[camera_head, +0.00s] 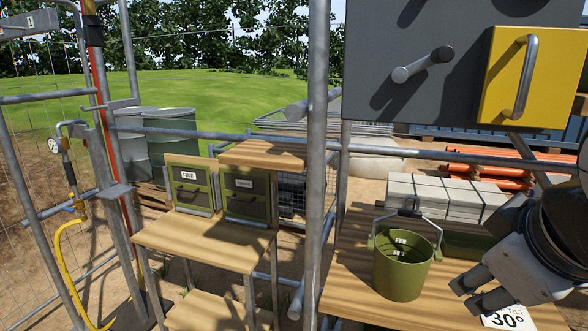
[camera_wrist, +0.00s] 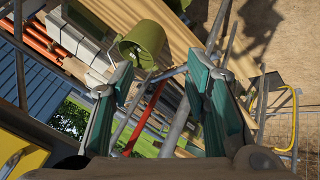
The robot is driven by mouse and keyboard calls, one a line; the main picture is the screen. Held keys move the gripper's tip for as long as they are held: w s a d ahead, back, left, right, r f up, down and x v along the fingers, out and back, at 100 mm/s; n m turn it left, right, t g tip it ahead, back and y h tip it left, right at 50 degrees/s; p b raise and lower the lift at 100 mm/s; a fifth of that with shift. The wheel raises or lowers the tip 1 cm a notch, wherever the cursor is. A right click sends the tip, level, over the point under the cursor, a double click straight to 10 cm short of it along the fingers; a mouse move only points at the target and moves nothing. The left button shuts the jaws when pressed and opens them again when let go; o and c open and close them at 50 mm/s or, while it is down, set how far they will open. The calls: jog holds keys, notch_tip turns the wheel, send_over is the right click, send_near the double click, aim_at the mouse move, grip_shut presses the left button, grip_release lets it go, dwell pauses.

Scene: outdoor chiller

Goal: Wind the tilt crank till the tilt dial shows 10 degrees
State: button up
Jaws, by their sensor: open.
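My gripper (camera_head: 467,292) is at the lower right of the head view, above the right-hand wooden bench. In the wrist view its teal-padded fingers (camera_wrist: 165,82) stand apart with nothing held between them. A white card (camera_head: 508,319) at the bottom right carries "30°" and a partly hidden word that looks like "TILT"; my gripper covers part of it. A grey handle (camera_head: 422,64) with a dark end sticks out of the dark panel, well above my gripper; I cannot tell if it is the tilt crank. No tilt dial can be made out.
An olive bucket (camera_head: 402,270) stands on the right bench (camera_head: 350,295), left of my gripper; it also shows in the wrist view (camera_wrist: 143,42). A yellow door (camera_head: 552,85) has a bar handle. A scaffold pole (camera_head: 316,150) divides the benches.

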jog(key=s+a+f+m, duration=0.1)
jog(key=s+a+f+m+g+y, duration=0.1)
jog(key=m, duration=0.1)
jog(key=s+a+f+m+y, duration=0.1)
jog(key=a+m, duration=0.1)
dwell(1.8)
